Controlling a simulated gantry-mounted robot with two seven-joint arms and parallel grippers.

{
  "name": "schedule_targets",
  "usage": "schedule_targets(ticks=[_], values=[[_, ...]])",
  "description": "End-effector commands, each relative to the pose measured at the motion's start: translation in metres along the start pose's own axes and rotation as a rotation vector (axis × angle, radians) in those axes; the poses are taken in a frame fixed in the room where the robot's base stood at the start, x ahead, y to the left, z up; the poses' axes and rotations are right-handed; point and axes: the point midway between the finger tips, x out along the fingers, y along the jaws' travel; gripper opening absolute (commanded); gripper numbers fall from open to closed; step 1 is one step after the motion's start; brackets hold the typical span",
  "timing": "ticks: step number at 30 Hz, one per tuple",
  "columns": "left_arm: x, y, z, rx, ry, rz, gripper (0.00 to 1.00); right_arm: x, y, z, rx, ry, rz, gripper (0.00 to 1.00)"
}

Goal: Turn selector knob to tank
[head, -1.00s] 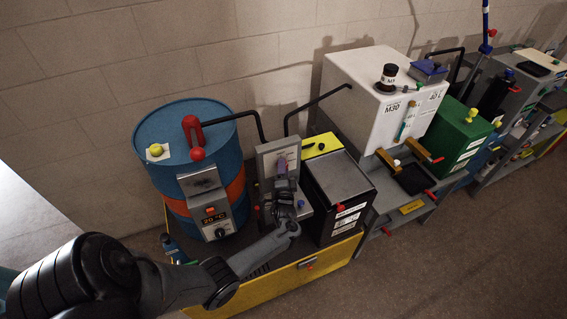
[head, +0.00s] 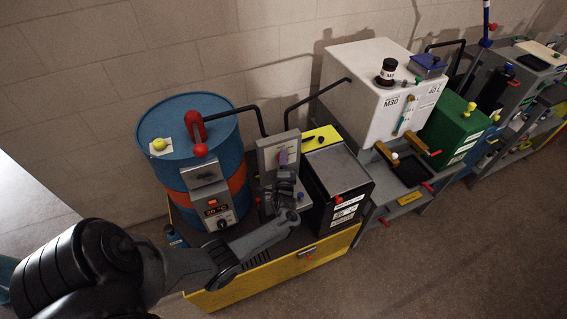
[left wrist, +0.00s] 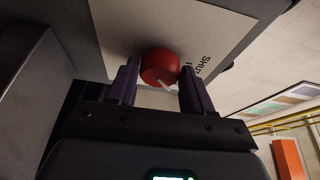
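The selector knob (left wrist: 160,67) is red with a white pointer mark. It sits on a white label plate (left wrist: 125,25) whose readable lettering includes "SHUT". My left gripper (left wrist: 157,85) is open, with its two dark purple fingers on either side of the knob. A gap shows between the knob and the right finger; whether the left finger touches it I cannot tell. In the head view my left gripper (head: 283,158) is at the face of the grey upright panel (head: 268,148) and hides the knob. My right gripper is not in view.
A blue drum (head: 165,125) with an orange band stands left of the panel. A black box (head: 335,190) stands close on the right. A white tank (head: 365,75) is further right. All stand near the wall; the floor in front is clear.

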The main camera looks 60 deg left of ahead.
Motion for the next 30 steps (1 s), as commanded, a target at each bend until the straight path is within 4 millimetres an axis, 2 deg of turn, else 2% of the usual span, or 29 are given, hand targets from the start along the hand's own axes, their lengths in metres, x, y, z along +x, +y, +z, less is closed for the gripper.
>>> schedule_targets(ticks=[1,3,4,12,16,20,30], values=[[0.0,0.0,0.0,0.0,0.0,0.0,0.59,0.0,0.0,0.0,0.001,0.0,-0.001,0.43],[0.0,0.0,0.0,0.0,0.0,0.0,0.7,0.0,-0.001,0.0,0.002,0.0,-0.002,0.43],[0.0,0.0,0.0,0.0,0.0,0.0,0.71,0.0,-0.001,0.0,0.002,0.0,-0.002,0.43],[-0.001,0.001,0.0,0.0,0.001,0.002,0.71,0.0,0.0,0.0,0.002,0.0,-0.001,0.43],[-0.007,0.0,-0.001,0.0,0.002,0.002,0.71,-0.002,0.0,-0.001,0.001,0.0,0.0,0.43],[-0.024,0.0,-0.001,-0.001,0.003,0.004,0.71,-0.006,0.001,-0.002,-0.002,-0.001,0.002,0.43],[-0.081,0.0,0.0,-0.001,0.001,0.003,0.71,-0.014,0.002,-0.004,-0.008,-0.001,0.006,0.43]])
